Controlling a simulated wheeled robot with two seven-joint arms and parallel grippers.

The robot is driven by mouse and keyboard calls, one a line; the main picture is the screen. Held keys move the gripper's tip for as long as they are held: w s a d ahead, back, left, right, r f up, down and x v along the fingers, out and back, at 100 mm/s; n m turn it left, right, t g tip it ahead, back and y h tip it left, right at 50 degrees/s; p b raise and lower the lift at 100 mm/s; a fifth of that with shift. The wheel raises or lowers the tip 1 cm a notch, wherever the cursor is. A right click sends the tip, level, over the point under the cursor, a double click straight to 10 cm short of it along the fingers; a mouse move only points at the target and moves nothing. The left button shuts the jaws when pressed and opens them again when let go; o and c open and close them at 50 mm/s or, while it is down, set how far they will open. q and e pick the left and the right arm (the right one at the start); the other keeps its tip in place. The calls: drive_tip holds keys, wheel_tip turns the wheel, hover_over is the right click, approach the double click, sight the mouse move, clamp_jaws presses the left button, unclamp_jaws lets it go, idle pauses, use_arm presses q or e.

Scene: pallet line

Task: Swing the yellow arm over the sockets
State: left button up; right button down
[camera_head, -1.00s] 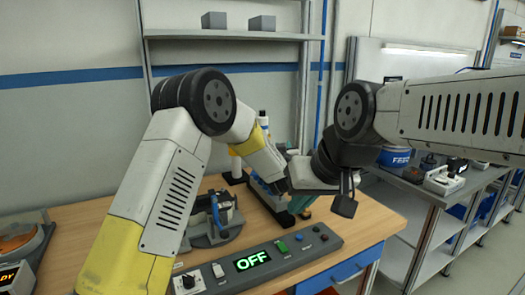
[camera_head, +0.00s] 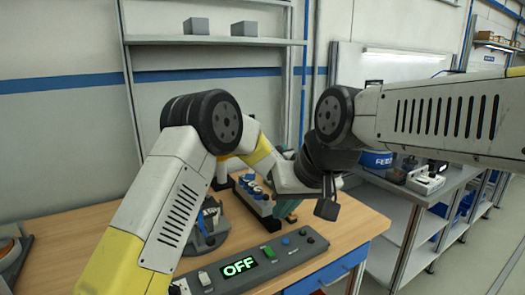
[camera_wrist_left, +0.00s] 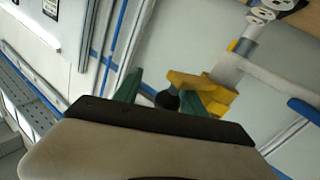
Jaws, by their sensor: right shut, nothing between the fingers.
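The yellow arm (camera_wrist_left: 205,92) shows in the left wrist view, with a dark round knob (camera_wrist_left: 167,99) at its near end. My left gripper (camera_wrist_left: 158,83) shows there as two green fingers, spread apart on either side of the knob; contact is unclear. In the head view, my left wrist hides much of this spot. A blue-and-white row of parts, which look like the sockets (camera_head: 250,185), stands on the bench behind my left forearm, partly covered. My right gripper (camera_head: 327,205) is shut and empty, hanging above the bench's right side.
A control panel (camera_head: 283,252) with a green OFF display lies along the bench front. A grey fixture (camera_head: 208,238) stands behind it, partly covered by my left arm. Bare wood (camera_head: 352,228) shows at the bench's right. A metal cart (camera_head: 420,195) stands farther right.

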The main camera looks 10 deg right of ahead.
use_arm(q)
drive_tip(key=shift+a, duration=0.15)
drive_tip(key=s, duration=0.7)
drive_tip(key=shift+s+a, duration=0.3)
drive_tip(key=shift+a, duration=0.15)
drive_tip(key=s+a+r+m+g+h, duration=0.1)
drive_tip(key=s+a+r+g+h, duration=0.2)
drive_tip(key=a+r, duration=0.45)
drive_tip(key=s+a+r+m+g, duration=0.15)
drive_tip(key=s+a+r, duration=0.3)
drive_tip(key=a, duration=0.55)
drive_tip(key=s+a+f+g+y, duration=0.1)
drive_tip(key=s+a+f+g, duration=0.1)
drive_tip(key=s+a, duration=0.4)
drive_tip(key=s+a+f+n+g+y, duration=0.1)
drive_tip(key=s+a+f+g, duration=0.1)
drive_tip(key=s+a, duration=0.5)
drive_tip(key=s+a+f+g+y, duration=0.1)
drive_tip(key=s+a+f+g, duration=0.2)
drive_tip(key=s+a, duration=0.4)
drive_tip(key=s, duration=0.8)
drive_tip(key=shift+s+f, duration=0.15)
drive_tip(key=shift+f, duration=0.05)
